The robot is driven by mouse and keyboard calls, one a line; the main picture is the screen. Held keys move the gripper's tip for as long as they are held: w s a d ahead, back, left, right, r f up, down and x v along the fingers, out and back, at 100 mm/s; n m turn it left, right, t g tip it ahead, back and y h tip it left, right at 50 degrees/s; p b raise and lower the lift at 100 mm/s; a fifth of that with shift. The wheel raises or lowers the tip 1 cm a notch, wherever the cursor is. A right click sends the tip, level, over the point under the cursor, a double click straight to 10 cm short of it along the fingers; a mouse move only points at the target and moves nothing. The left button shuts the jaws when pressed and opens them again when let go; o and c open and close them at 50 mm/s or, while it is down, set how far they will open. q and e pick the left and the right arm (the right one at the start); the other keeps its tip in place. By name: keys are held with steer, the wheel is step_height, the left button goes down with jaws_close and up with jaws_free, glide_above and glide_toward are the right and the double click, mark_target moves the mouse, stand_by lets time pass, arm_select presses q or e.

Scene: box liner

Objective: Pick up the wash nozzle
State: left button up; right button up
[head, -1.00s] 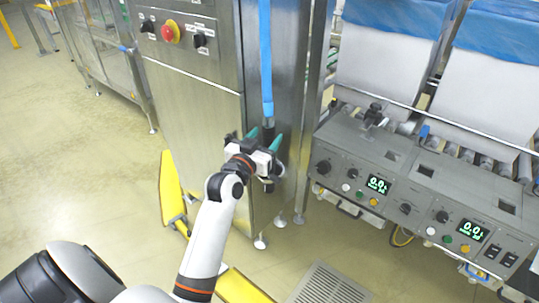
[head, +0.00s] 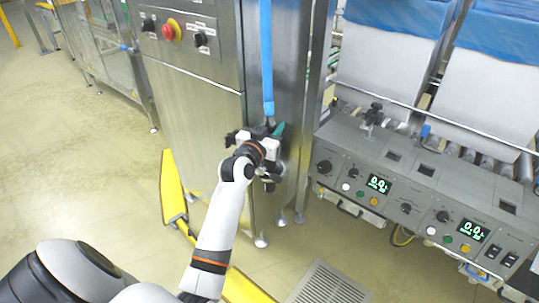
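The wash nozzle (head: 269,119) is the dark end piece of a blue hose (head: 267,60) that hangs down in front of the steel cabinet's right side. Its lower part is hidden behind my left gripper. My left gripper (head: 272,129) is at the nozzle, with one green fingertip showing just right of it. The other fingertip is hardly visible, so I cannot tell whether the fingers touch the nozzle or have closed on it. My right gripper is not in view.
The steel cabinet (head: 200,110) with a red button (head: 168,32) stands behind my arm. A grey control panel (head: 430,190) with lit displays is at right. Yellow guard rails (head: 173,185) and a floor grate (head: 330,285) lie low. Open floor is at left.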

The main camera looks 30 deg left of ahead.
arm_select(q)
steer(key=shift+c, duration=1.2)
steer(key=shift+w+r, duration=0.1)
steer(key=shift+r, duration=0.5)
step_height(320, 180, up, 9)
steer(key=p, duration=0.1)
step_height(320, 180, up, 3)
steer(key=p, duration=0.4)
steer(key=shift+r, duration=0.15)
